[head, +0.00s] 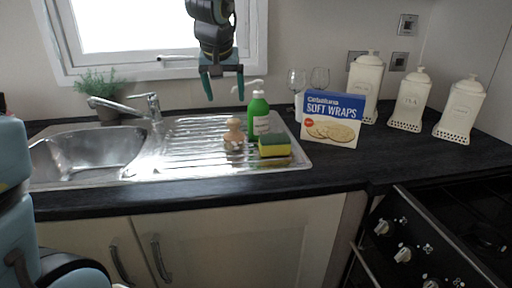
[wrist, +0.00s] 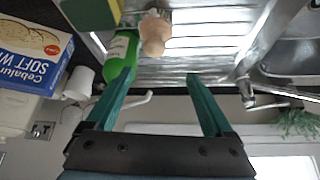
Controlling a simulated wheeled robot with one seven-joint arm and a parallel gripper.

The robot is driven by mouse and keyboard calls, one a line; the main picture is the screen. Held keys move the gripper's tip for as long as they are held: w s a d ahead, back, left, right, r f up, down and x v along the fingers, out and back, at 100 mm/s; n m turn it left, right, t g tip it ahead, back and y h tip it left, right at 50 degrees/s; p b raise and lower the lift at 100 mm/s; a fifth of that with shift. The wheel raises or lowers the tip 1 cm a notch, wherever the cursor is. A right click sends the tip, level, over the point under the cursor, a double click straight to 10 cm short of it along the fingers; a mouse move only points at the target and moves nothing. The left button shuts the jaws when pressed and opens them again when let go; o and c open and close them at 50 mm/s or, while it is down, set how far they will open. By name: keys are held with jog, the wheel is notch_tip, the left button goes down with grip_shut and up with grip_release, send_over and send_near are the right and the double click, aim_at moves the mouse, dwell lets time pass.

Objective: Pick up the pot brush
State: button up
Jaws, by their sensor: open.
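The pot brush (head: 234,135), with a round wooden knob handle, stands upright on the metal drainboard in the head view. In the wrist view its wooden knob (wrist: 155,33) shows at the top middle, beyond the fingertips. My gripper (head: 224,95) hangs above and behind the drainboard, near the window, in the head view. It is open and empty, its two teal fingers apart. In the wrist view the fingers of my gripper (wrist: 160,84) point toward the drainboard, apart from the brush. The bristles are hard to make out.
A green soap bottle (head: 259,115) stands close right of the brush. A yellow-green sponge (head: 274,146) sits at its front right. The wraps box (head: 331,119), wine glasses (head: 297,80) and white canisters (head: 409,101) stand to the right. The sink (head: 85,153) and faucet (head: 130,107) lie left.

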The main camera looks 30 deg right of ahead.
send_over(233, 119)
jog(key=s+a, duration=0.1)
jog(key=s, duration=0.1)
notch_tip(233, 119, down, 4)
jog(key=shift+w+a+f+p, duration=0.1)
jog(key=shift+a+p, duration=0.05)
jog(key=shift+p, duration=0.15)
jog(key=shift+s+p+x, duration=0.15)
jog(key=shift+p+x, duration=0.1)
jog(key=shift+x, duration=1.2)
jog(key=shift+s+p+x, duration=0.15)
jog(key=shift+p+x, duration=0.1)
jog(key=shift+x, duration=1.25)
jog(key=shift+f, duration=0.15)
grip_shut()
